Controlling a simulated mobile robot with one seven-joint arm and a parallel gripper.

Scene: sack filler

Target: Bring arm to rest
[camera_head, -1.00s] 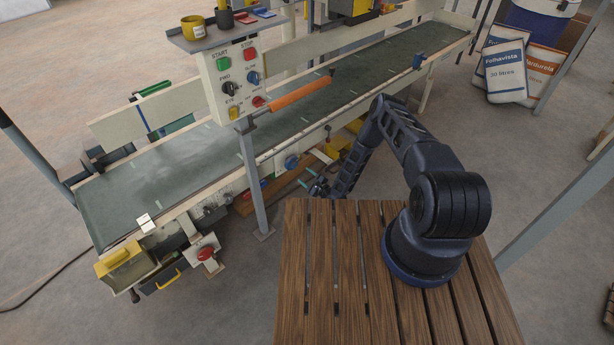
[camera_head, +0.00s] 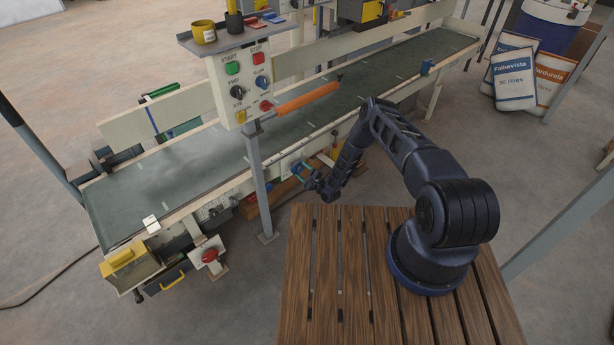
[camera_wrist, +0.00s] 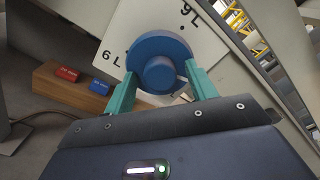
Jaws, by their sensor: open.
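My gripper (camera_wrist: 161,88) is open in the wrist view. Its two teal fingers stand on either side of a round blue knob (camera_wrist: 158,52). I cannot tell whether they touch it. The knob sits on a white dial plate (camera_wrist: 196,32) marked "6 L" and "9 L". In the head view my dark blue arm (camera_head: 408,147) rises from its base on a slatted wooden platform (camera_head: 327,260), bends at the elbow and reaches down left to the side of the conveyor. The fingers are small and partly hidden there.
The conveyor (camera_head: 180,178) runs across the back. A control panel (camera_head: 243,83) on a grey post (camera_head: 257,180) stands left of my gripper, with an orange handle (camera_head: 308,97) beside it. A wooden block (camera_wrist: 66,90) bears red and blue pieces. Filled sacks (camera_head: 514,79) stand at far right.

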